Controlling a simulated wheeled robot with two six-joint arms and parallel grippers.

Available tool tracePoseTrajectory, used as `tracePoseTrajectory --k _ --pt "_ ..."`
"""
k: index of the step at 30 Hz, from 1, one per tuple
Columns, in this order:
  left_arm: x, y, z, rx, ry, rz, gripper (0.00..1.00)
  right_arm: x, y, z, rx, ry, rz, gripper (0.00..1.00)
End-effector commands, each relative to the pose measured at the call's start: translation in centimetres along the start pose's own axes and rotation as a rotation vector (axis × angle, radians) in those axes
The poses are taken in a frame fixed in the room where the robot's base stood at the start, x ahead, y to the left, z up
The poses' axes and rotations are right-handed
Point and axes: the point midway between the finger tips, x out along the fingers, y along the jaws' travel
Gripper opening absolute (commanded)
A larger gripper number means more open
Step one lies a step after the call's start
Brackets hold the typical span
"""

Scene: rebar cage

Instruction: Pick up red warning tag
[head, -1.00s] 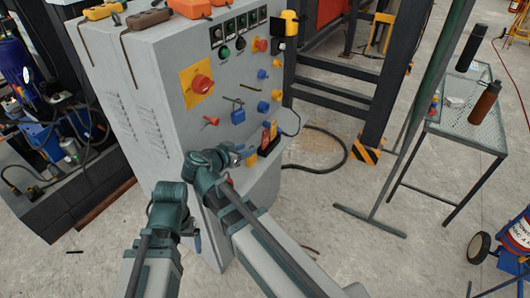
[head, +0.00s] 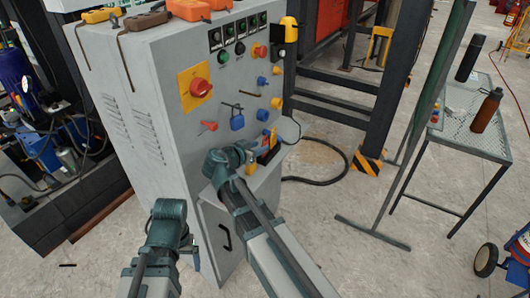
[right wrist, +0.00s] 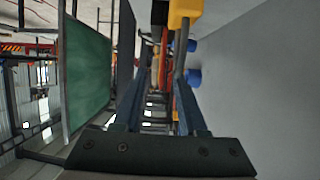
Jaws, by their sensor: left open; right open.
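The grey control cabinet (head: 165,120) fills the left middle of the head view. My right gripper (head: 257,152) is at the lower right of its panel, over the small shelf. In the right wrist view, its two fingers (right wrist: 158,105) are open. A thin red-orange piece (right wrist: 163,60), seen edge-on and likely the red warning tag, shows beyond and between them. In the head view, small red and yellow items beside that gripper are partly hidden by it, so the tag is not clear there. My left gripper (head: 195,258) hangs low before the cabinet, empty.
A blue padlock (head: 237,122), a red item (head: 208,126) and a red stop button (head: 200,87) are on the panel. Blue knobs (right wrist: 193,76) lie close right of the fingers in the wrist view. A mesh table (head: 475,130) stands at the right.

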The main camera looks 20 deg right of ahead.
Motion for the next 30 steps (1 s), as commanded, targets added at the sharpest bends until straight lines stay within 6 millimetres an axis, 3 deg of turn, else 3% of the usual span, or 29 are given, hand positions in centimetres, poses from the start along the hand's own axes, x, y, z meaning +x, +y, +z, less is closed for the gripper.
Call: tracePoseTrajectory --k 7,16,23,30 --pt "0.3 0.0 0.0 0.000 0.000 0.000 0.89 1.0 -0.2 -0.1 0.001 -0.001 0.001 0.41" --pt "1.6 0.1 -0.1 0.000 0.000 0.000 0.89 5.0 -0.4 -0.3 0.001 -0.001 0.001 0.41" --pt "1.5 0.1 -0.1 0.000 0.000 0.000 0.89 5.2 -0.3 -0.5 0.000 -0.001 0.000 0.41" --pt "1.5 0.1 -0.1 0.000 0.000 0.000 0.89 5.2 -0.3 -0.5 0.000 -0.001 0.000 0.00"
